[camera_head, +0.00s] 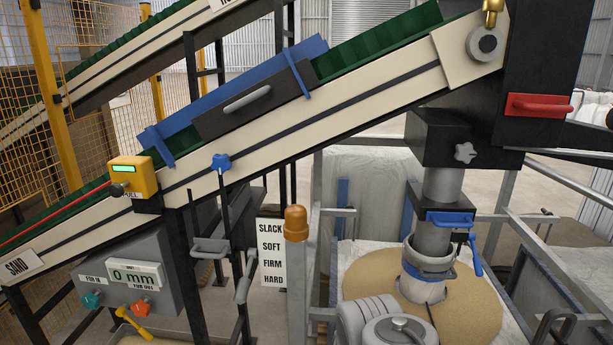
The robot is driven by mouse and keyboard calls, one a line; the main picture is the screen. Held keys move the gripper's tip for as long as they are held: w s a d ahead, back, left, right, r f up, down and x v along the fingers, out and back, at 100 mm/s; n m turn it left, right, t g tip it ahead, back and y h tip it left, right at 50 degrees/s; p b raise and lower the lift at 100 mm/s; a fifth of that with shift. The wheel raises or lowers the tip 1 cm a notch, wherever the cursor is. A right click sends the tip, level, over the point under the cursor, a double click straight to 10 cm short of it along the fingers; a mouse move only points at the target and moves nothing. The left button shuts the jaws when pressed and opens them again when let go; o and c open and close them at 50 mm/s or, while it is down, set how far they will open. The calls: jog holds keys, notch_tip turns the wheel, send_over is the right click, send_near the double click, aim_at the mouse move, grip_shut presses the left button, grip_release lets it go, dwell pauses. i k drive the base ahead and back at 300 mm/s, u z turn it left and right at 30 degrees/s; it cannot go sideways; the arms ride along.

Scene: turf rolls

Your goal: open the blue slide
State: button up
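A blue clamp band (429,268) circles the lower spout. The spout's lower end goes into a big white bag holding sand (465,310). My gripper is not in view; rounded grey parts at the bottom centre look like my arm.
A sloped conveyor (330,108) with blue side guards crosses the view. A post with an orange beacon (296,222) stands left of the bag. A metal frame (495,215) surrounds the bag. A grey control box (150,265) reads "0 mm". A red handle (540,105) is at upper right.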

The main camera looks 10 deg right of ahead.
aim_at(439, 220)
jog(key=u, duration=2.45)
jog(key=k, duration=1.1)
jog(key=z, duration=1.35)
jog(key=i, duration=0.5)
jog(key=z, duration=0.05)
